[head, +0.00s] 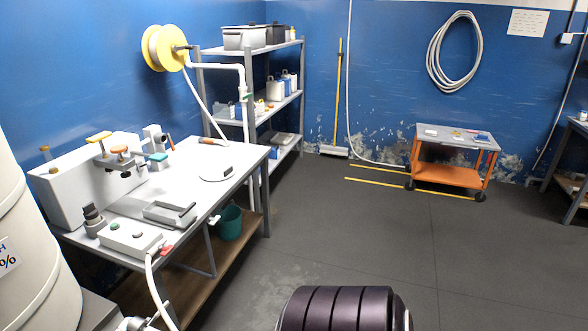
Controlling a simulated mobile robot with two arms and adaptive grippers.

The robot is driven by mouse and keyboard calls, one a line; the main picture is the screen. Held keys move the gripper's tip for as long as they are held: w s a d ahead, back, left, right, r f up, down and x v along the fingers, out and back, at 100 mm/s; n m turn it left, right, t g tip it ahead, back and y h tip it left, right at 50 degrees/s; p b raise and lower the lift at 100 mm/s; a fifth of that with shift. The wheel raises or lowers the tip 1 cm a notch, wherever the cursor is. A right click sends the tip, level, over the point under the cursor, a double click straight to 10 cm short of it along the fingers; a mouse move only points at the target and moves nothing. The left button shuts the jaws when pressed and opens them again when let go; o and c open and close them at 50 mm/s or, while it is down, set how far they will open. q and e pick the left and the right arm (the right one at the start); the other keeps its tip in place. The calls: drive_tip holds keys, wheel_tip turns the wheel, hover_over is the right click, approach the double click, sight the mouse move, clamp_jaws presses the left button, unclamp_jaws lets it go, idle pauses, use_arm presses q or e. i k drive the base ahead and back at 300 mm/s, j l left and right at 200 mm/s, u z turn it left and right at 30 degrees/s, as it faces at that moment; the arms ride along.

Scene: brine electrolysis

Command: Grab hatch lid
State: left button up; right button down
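A flat, round, pale disc with a small dark handle, which looks like the hatch lid (213,176), lies on the white top of the workbench (240,157) at left, close to its right end. Neither of my grippers can be made out in the head view, so nothing is seen touching the disc.
White apparatus with valves (90,180) stands along the bench's back. A grey tray-like fixture (168,213) and a control box (130,238) sit nearer. A large white tank (30,250) fills the left edge. An orange cart (450,175) stands far right. The middle floor is clear.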

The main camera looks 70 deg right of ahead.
sight(217, 172)
drive_tip(key=z, duration=1.85)
drive_tip(key=i+l, duration=0.1)
drive_tip(key=i, duration=0.15)
drive_tip(key=u, duration=0.05)
